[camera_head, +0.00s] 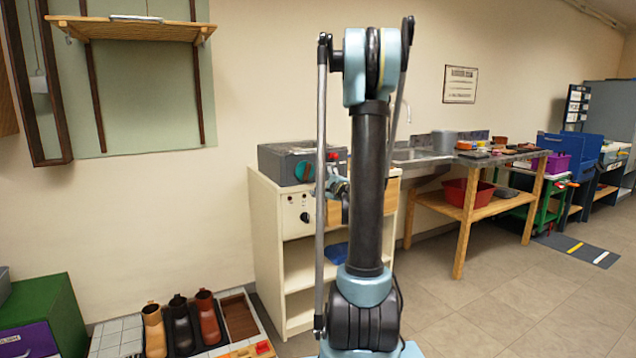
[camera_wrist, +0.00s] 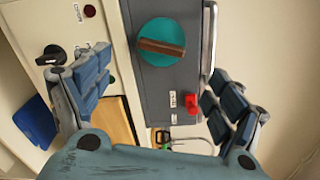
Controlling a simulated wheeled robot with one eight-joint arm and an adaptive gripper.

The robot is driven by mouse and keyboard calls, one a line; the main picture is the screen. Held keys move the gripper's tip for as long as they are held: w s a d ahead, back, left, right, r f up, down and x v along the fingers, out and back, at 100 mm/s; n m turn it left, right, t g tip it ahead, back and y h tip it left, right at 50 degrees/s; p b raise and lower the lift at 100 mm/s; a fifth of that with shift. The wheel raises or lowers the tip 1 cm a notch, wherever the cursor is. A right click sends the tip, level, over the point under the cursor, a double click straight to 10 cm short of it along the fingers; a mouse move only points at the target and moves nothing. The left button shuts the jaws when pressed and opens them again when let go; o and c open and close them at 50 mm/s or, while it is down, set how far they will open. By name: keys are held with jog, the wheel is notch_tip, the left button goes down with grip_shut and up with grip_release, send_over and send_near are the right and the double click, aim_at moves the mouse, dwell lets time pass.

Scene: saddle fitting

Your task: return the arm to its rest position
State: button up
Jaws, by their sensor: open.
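My arm stands upright in the middle of the head view, its dark link and pale blue joints in front of the cabinet. My gripper (camera_wrist: 158,65) shows in the wrist view with its two blue padded fingers spread wide and nothing between them. In the head view my gripper is mostly hidden behind my arm. Past the fingers, the wrist view shows a grey machine (camera_wrist: 172,88) with a teal knob (camera_wrist: 165,42) and a red button (camera_wrist: 192,104). I cannot tell how far the fingers are from it.
The grey machine also shows in the head view (camera_head: 283,164), on a cream cabinet (camera_head: 267,245). Several boots (camera_head: 181,325) stand at the lower left beside a green box (camera_head: 62,308). A wooden bench (camera_head: 471,215) with a red basin (camera_head: 468,192) is at right.

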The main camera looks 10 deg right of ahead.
dwell(0.5)
jog(key=s+a+f+n+g+y, duration=0.1)
jog(key=s+a+f+n+g, duration=0.25)
jog(key=s+a+n, duration=0.45)
jog(key=s+a+f+n+g, duration=0.2)
jog(key=s+a+n+g, duration=0.25)
jog(key=s, duration=0.75)
jog(key=s+d+f+n+g+h, duration=0.2)
jog(key=s+d+f, duration=0.1)
jog(key=s, duration=0.5)
jog(key=s+d+f+n+g+h, duration=0.2)
jog(key=s+d+f, duration=0.1)
jog(key=s, duration=0.6)
jog(key=s+d+f+n+g+h, duration=0.2)
jog(key=s+d+f+g, duration=0.1)
jog(key=s, duration=0.5)
jog(key=shift+s+d+f+h, duration=0.2)
jog(key=shift+f+h, duration=0.1)
jog(key=shift+f, duration=0.45)
jog(key=shift+w, duration=0.1)
